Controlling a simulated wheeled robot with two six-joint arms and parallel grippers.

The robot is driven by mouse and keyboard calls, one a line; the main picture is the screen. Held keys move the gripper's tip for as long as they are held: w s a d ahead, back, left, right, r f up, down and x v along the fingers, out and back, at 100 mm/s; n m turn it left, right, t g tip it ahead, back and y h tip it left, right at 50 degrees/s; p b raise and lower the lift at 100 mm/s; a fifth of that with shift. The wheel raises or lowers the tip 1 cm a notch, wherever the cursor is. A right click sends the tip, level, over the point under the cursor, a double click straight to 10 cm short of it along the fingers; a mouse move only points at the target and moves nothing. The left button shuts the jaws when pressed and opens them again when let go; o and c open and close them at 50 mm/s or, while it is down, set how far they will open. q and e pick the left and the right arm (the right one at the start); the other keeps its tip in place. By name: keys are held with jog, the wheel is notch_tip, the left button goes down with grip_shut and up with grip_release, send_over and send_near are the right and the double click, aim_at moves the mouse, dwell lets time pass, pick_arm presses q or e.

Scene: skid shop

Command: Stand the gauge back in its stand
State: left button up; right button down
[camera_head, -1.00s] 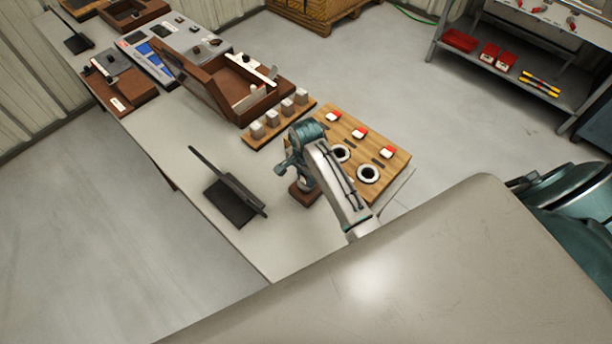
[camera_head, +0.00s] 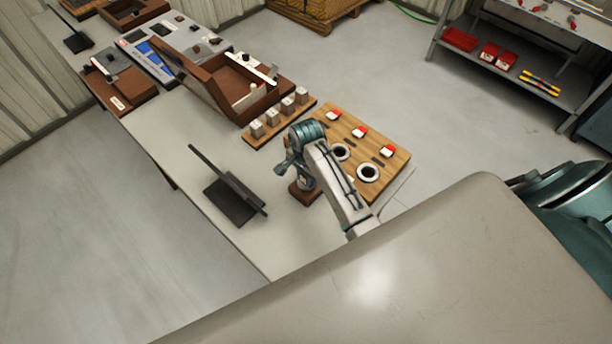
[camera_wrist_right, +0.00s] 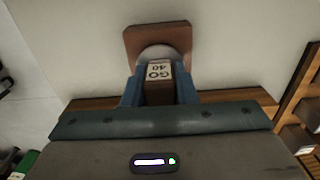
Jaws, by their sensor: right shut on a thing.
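My right gripper (camera_head: 299,167) is shut on the gauge over the near part of the bench. In the right wrist view, the gripper (camera_wrist_right: 159,92) has its blue fingers on both sides of the gauge (camera_wrist_right: 158,70), which has a pale label reading "GO 40". A grey round part of the gauge shows beyond the label, over a brown square stand (camera_wrist_right: 174,37). In the head view the stand (camera_head: 304,194) sits on the bench right below the gripper. I cannot tell whether the gauge is seated in it. My left gripper is not in view.
A dark angled plate stand (camera_head: 232,195) is left of the gripper. A wooden board (camera_head: 385,155) with round rings and red-white pieces lies close on the right. A rack of several grey blocks (camera_head: 279,122) and an open brown box (camera_head: 235,90) stand behind. Bare bench (camera_head: 165,135) lies at left.

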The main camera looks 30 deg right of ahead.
jog(key=shift+f, duration=0.65)
dwell(0.3)
jog(key=c, duration=0.7)
grip_release()
jog(key=shift+r, duration=4.5)
